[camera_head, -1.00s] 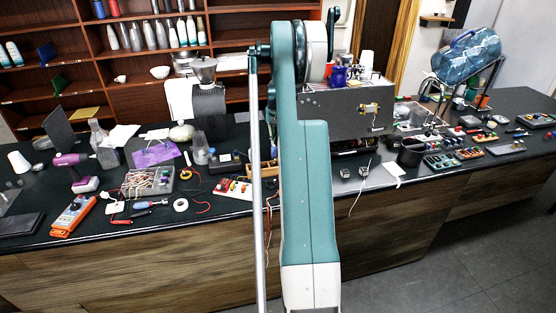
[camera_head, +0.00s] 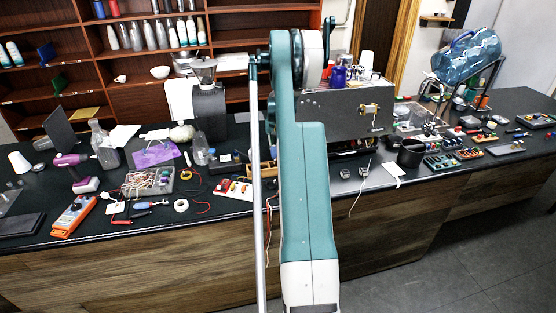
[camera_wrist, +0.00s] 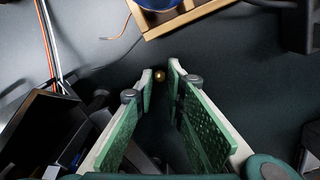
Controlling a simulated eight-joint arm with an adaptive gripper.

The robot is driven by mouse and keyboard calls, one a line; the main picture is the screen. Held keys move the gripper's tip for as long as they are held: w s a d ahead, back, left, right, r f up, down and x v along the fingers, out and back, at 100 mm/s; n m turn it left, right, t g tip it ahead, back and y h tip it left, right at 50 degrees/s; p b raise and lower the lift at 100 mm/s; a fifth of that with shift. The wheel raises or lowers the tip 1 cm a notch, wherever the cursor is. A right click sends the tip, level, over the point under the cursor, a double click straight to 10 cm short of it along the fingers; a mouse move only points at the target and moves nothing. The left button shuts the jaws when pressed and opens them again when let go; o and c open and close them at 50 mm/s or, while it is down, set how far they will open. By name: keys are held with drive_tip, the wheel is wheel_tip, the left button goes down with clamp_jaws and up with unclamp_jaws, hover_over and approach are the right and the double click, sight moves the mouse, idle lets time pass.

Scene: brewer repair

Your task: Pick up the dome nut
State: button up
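The dome nut (camera_wrist: 160,76) shows in the wrist view as a small, round, gold-coloured thing on the dark bench top. My gripper (camera_wrist: 160,72) is open, with its two green-padded fingers on either side of the nut. The nut appears between the fingertips, with a gap visible on each side. I cannot tell how far the tips are above the bench. In the head view my arm hides the gripper and the nut.
In the wrist view a wooden-edged tray (camera_wrist: 196,15) with a blue round thing lies just beyond the fingertips. Cables (camera_wrist: 46,40) run at the left, and a dark box (camera_wrist: 45,128) stands lower left. In the head view the brewer (camera_head: 345,110) stands beyond my arm.

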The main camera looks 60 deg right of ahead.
drive_tip(key=shift+f, duration=0.85)
drive_tip(key=c, duration=0.4)
drive_tip(key=shift+r, duration=0.15)
wheel_tip(320, 180, up, 28)
drive_tip(key=shift+f+b, duration=0.15)
drive_tip(key=shift+b, duration=0.25)
drive_tip(key=shift+d, duration=0.1)
idle(0.8)
